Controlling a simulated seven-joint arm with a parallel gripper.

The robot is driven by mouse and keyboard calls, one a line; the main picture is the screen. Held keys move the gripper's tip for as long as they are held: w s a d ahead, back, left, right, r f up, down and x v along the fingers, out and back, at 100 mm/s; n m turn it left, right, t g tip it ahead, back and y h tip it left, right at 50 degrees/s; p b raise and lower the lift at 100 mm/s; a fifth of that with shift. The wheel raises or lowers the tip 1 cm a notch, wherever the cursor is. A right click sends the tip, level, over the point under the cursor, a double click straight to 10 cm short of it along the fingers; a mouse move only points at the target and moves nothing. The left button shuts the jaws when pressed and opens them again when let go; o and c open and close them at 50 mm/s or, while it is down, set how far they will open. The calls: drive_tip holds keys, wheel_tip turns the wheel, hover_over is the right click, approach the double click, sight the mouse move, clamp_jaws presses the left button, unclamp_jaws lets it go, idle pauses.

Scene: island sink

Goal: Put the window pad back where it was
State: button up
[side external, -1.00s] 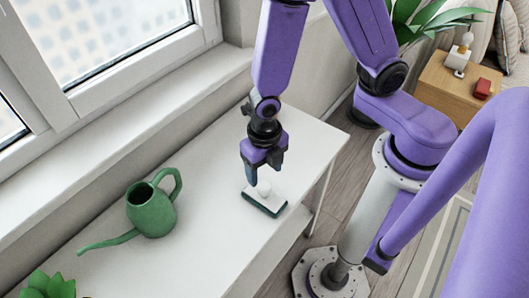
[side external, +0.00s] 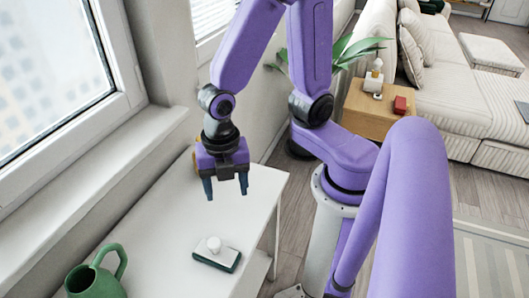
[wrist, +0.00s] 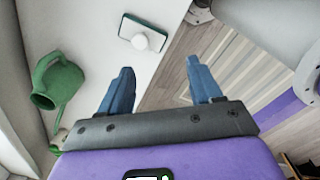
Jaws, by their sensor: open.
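The window pad (side external: 217,254) is a flat white block with a dark green underside and a round white knob on top. It lies flat on the white table (side external: 160,235), knob up, near the table's right edge. It also shows at the top of the wrist view (wrist: 143,33). My gripper (side external: 226,192) points down above the table, clear of the pad. Its blue fingers are apart with nothing between them, as the wrist view (wrist: 160,68) also shows.
A green watering can (side external: 95,280) stands on the table left of the pad. The window and its sill (side external: 125,150) run along the table's left side. A wooden side table (side external: 368,110) stands beyond. The tabletop around the pad is clear.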

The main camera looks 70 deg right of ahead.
drive_tip(key=s+d+r+m, duration=0.6)
drive_tip(key=s+d+m, duration=0.1)
drive_tip(key=m, duration=0.5)
drive_tip(key=shift+d+r, duration=0.2)
drive_tip(key=shift+r, duration=0.1)
